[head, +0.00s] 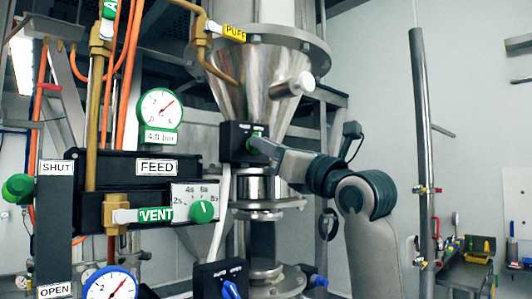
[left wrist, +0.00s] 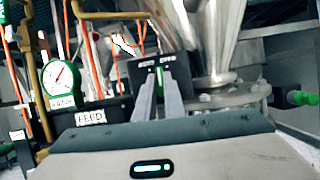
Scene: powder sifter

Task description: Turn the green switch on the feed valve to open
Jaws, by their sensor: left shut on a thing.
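A black switch box (head: 233,142) sits beside the steel cone. Its green switch (left wrist: 159,80) shows upright between my fingers in the left wrist view, below two white labels too small to read. A black block with a FEED label (head: 157,167) stands to the left. A green knob (head: 18,187) lies at the far left, between SHUT and OPEN labels. My right gripper is out of view.
The steel cone (head: 265,78) is close behind the gripper. A pressure gauge (head: 160,108), orange hoses and a VENT valve with green dial (head: 203,211) crowd the left. A box with a blue switch (head: 222,277) is below. A grey post (head: 422,150) stands right.

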